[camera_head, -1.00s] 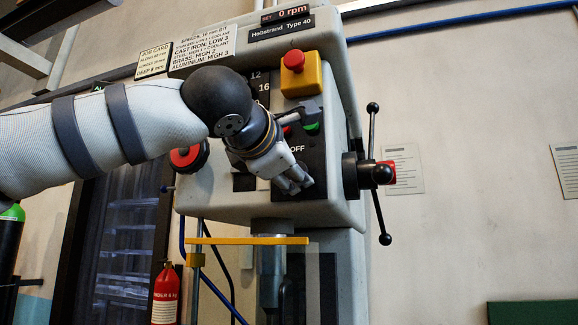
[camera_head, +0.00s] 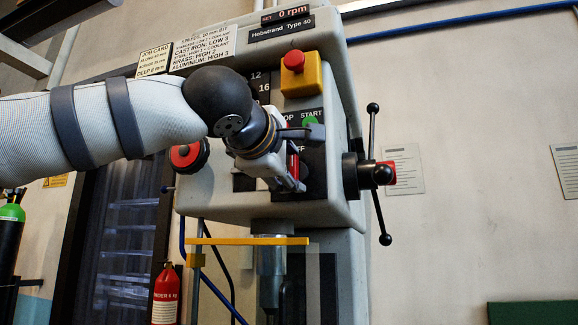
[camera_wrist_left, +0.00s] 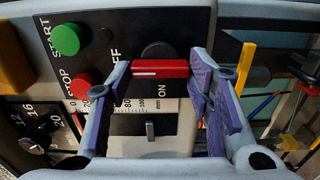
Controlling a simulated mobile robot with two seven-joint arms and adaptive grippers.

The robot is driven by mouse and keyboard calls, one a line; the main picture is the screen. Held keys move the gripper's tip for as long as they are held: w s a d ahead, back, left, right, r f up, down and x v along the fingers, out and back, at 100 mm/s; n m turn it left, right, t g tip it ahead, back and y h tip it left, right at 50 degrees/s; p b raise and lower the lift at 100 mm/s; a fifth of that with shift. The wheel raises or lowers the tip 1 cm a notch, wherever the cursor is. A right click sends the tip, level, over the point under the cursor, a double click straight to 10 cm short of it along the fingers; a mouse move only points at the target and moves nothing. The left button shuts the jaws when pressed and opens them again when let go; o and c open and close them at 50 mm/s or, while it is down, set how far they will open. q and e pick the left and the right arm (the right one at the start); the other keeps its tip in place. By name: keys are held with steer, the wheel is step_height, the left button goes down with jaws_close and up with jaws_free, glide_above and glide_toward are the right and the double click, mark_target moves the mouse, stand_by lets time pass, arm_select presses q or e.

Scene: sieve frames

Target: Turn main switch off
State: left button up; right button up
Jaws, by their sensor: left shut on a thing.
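The main switch's red handle (camera_wrist_left: 175,68) sits on a dark round base on the black control panel (camera_head: 314,192), with ON and OFF labels beside it. In the left wrist view the handle lies level, its white line at the left end, toward the OFF label. My left gripper (camera_wrist_left: 160,70) is shut on the handle, one finger at each end. In the head view the gripper (camera_head: 305,160) is at the panel, and a red strip of the handle (camera_head: 293,163) shows between its fingers. OFF is partly covered there. My right gripper is not in view.
Above the switch are the green START button (camera_head: 310,121), the red STOP button (camera_wrist_left: 81,85) and a yellow box with a red emergency button (camera_head: 294,61). A feed lever (camera_head: 372,173) sticks out at the right. A yellow bar (camera_head: 250,241) is below. The display reads 0 rpm.

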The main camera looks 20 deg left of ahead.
arm_select(q)
steer(key=o, duration=1.1)
steer(key=shift+o, duration=0.2)
steer(key=s, duration=1.2)
steer(key=shift+a, duration=0.2)
